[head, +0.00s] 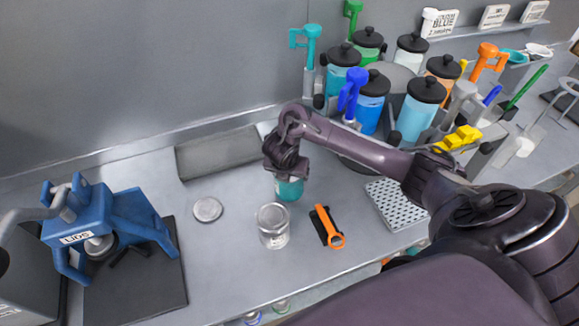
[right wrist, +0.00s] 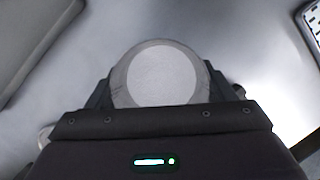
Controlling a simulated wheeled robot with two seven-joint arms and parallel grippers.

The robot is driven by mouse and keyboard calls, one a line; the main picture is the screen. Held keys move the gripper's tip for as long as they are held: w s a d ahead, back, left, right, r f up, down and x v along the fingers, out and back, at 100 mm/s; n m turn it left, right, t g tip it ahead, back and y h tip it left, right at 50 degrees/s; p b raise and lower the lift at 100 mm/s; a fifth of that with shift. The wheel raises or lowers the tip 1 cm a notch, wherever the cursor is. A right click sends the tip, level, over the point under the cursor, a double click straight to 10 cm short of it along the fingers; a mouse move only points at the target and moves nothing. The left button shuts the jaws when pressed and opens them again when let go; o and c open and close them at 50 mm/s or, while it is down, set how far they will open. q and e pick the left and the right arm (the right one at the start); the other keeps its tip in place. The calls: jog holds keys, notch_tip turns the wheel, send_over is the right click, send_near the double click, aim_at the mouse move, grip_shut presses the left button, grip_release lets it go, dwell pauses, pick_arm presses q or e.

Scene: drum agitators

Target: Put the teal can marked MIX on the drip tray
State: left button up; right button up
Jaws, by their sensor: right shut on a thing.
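The teal can (head: 289,189) is upright on or just above the bench near its middle, below my right gripper (head: 287,176). My right gripper is shut on the can's upper part. In the right wrist view the can's round grey lid (right wrist: 160,75) shows between the fingers. No MIX marking is readable. The drip tray (head: 398,203), a perforated light plate, lies to the right of the can, and its corner shows in the right wrist view (right wrist: 314,25). I cannot tell whether the can touches the bench. My left gripper is not in view.
A clear jar (head: 272,226) stands just in front of the can, with an orange-handled tool (head: 327,227) beside it. A loose lid (head: 208,210) lies left. A blue LIDS press (head: 105,225) is far left, a grey mat (head: 217,152) behind, and a carousel of canisters (head: 370,100) back right.

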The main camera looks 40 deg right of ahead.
jog(key=shift+f, duration=0.85)
jog(key=shift+f, duration=0.15)
jog(key=o, duration=1.2)
